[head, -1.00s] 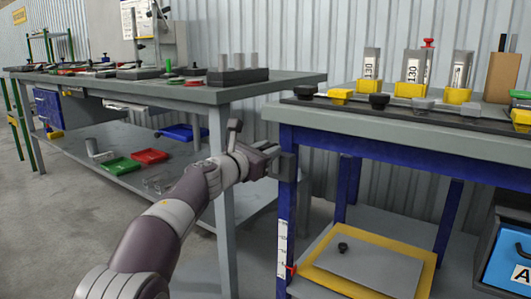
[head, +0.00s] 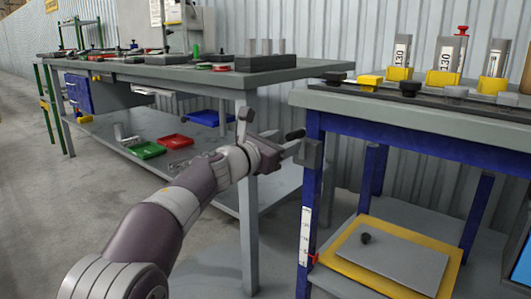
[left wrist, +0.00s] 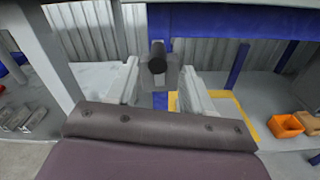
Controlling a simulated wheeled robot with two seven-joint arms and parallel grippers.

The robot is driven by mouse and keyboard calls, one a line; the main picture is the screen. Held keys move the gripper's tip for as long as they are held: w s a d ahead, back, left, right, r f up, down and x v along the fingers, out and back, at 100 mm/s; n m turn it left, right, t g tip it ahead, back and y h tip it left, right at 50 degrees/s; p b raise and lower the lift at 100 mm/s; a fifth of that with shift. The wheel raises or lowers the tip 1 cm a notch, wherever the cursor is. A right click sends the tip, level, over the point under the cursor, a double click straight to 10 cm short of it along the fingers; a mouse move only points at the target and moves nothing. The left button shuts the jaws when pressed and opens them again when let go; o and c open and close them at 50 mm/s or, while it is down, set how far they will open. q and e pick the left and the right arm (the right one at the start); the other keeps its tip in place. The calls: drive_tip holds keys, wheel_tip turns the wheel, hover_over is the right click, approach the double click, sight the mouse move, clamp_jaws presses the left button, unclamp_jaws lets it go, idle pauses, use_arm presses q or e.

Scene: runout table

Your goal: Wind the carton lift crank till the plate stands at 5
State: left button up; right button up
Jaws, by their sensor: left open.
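The crank's black handle (head: 295,134) sticks out from a grey box (head: 308,153) on the table's blue front leg. My left gripper (head: 281,150) is open beside the handle. In the left wrist view the handle (left wrist: 157,57) shows end-on between the two spread fingers (left wrist: 159,72), with no clear contact. The grey lift plate (head: 392,254) lies low under the table on a yellow base, with a small dark knob on it. A white scale (head: 305,235) runs down the leg, with a red pointer (head: 313,259) near its lower end. Its figures are too small to read. My right gripper is out of view.
The table top (head: 420,118) above carries yellow-based holders with "130" labels. A grey bench (head: 200,75) stands to the left, with green (head: 147,150) and red trays on its lower shelf. An orange bin (left wrist: 286,125) shows at right in the wrist view.

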use_arm(q)
drive_tip(key=v, duration=0.7)
drive_tip(key=shift+s+a+p, duration=0.2)
drive_tip(key=shift+s+p, duration=0.15)
